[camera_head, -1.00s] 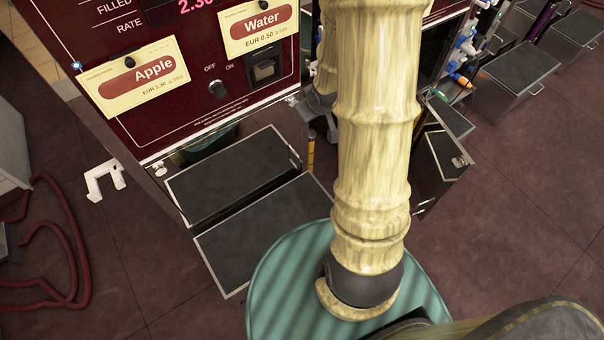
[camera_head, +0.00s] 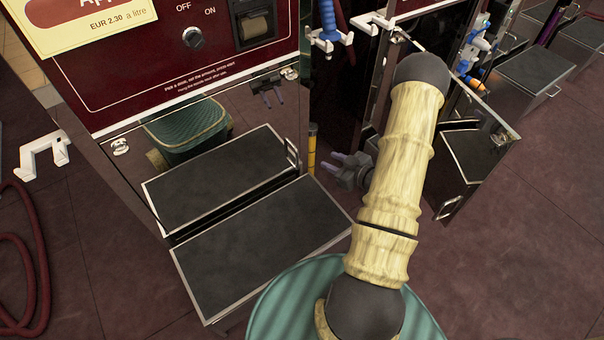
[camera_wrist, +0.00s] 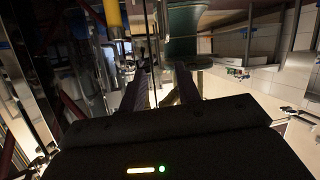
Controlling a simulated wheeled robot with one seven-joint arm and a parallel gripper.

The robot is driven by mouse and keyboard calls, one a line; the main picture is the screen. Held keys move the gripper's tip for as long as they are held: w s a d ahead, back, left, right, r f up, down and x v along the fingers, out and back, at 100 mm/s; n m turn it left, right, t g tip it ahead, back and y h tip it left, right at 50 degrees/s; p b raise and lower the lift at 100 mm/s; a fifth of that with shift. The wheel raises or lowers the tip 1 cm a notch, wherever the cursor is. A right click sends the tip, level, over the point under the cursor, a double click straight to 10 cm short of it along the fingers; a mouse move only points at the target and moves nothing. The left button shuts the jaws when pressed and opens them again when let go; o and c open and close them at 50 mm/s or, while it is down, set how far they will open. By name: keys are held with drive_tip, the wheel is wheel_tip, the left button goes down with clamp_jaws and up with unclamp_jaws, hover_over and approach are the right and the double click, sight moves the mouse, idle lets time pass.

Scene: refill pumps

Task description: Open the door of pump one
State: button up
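The nearest pump (camera_head: 150,50) has a dark red panel above a mirror-bright lower door (camera_head: 250,112). No pump number is readable. The door looks shut, with small metal fittings at its upper left (camera_head: 120,147) and upper right (camera_head: 290,73). It reflects my teal base, my gripper and the step. My gripper (camera_head: 335,163) is right of this door, apart from it, with its fingers pointing left. In the wrist view its two fingers (camera_wrist: 164,88) are spread with nothing between them. My arm hides part of what lies behind it.
A black-topped step (camera_head: 262,240) stands before the door. A yellow post (camera_head: 312,150) is near my gripper. A white hook bracket (camera_head: 42,157) and red hose (camera_head: 35,270) are at left. Another mirrored panel (camera_head: 480,165) is right of my arm.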

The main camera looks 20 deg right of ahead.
sight(298, 159)
drive_tip(key=s+f+m+t+y+b, duration=0.1)
drive_tip(key=s+f+t+b, duration=0.2)
drive_tip(key=f, duration=0.6)
drive_tip(key=s+d+b, duration=0.1)
drive_tip(key=s+b, duration=0.1)
drive_tip(key=b, duration=0.1)
drive_tip(key=shift+s+y, duration=0.3)
drive_tip(key=shift+y, duration=0.1)
drive_tip(key=b+x, duration=0.5)
drive_tip(key=x, duration=1.1)
drive_tip(key=shift+w+r, duration=0.1)
drive_tip(key=shift+w+a+r+b, duration=0.15)
drive_tip(key=shift+w+a+b, duration=0.2)
drive_tip(key=shift+w, duration=0.3)
drive_tip(key=shift+d, duration=0.1)
